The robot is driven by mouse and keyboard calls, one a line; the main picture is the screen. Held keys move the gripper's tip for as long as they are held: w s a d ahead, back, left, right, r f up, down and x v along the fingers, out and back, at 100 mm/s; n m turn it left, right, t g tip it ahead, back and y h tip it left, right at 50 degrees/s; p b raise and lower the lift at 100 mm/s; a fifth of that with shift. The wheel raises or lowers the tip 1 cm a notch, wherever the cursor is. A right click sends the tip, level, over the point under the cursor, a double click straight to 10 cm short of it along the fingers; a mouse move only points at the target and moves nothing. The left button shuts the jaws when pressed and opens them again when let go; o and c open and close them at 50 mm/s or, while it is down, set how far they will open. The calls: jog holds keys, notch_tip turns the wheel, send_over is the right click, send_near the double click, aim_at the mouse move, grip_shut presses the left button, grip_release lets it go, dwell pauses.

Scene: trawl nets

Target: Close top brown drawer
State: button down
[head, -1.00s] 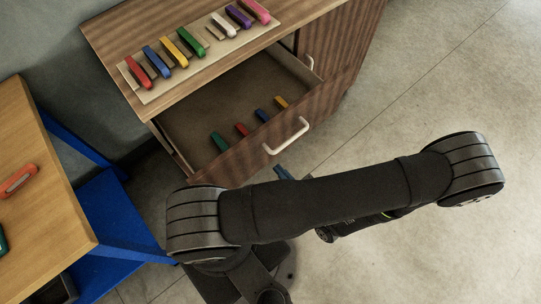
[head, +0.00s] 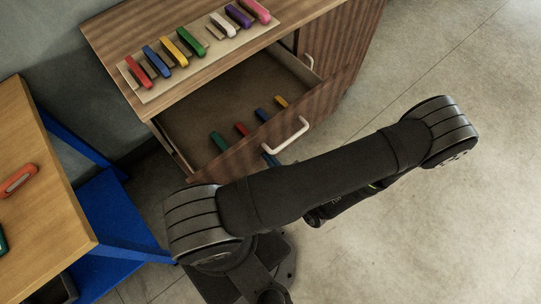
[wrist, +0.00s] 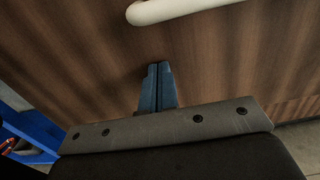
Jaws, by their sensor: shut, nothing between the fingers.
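The top brown drawer (head: 232,166) of the wooden cabinet is pulled open. Several coloured pieces lie inside it, green, red, blue and yellow. Its white handle (head: 287,136) is on the drawer front and also shows at the top of the wrist view (wrist: 180,8). My gripper (wrist: 158,68) has its blue fingers together with nothing between them. The fingertips point at the brown drawer front, below the handle; I cannot tell whether they touch it. In the head view the gripper (head: 268,156) is mostly hidden behind my arm, with only the blue fingers showing near the drawer front.
A board (head: 150,94) with several coloured pieces lies on the cabinet top (head: 120,40). A wooden table (head: 40,190) with a blue frame (head: 110,215) stands at the left, with an orange item (head: 18,182) on it. The floor at the right is clear.

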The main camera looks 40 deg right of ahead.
jog(key=w, duration=2.3)
jog(key=shift+w, duration=0.9)
jog(key=shift+w+r, duration=0.1)
jog(key=shift+r, duration=0.05)
jog(key=s, duration=1.4)
jog(key=shift+s, duration=0.35)
jog(key=shift+w, duration=0.1)
jog(key=shift+w, duration=6.5)
